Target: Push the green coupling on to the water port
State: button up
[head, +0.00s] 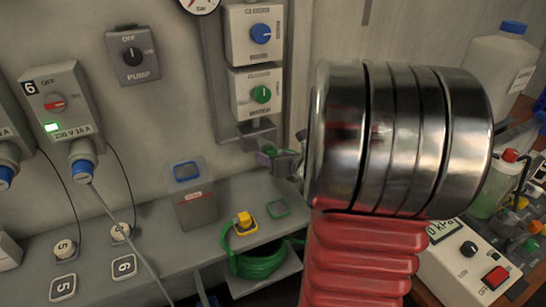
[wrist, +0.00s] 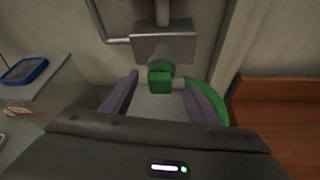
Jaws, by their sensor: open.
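The green coupling (wrist: 160,77) shows in the wrist view between my fingers, right at the water port (wrist: 165,48), a grey metal block on the wall. It looks to be on or against the port; how far on, I cannot tell. A green hose (wrist: 213,102) curves away from it behind the right finger. My gripper (wrist: 158,98) is open, with one finger on each side of the coupling and gaps visible. In the head view my gripper (head: 279,157) is small, just below the green-knob panel (head: 262,94), and my arm hides part of that area.
A yellow coupling (head: 243,222) stands on the grey shelf (head: 155,235), beside an empty green outline (head: 278,208). Coiled green hose (head: 262,262) lies below. A bench with bottles and a meter (head: 470,250) is at right.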

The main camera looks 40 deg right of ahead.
jog(key=v, duration=1.3)
jog(key=shift+s, duration=0.35)
jog(key=shift+a+r, duration=0.1)
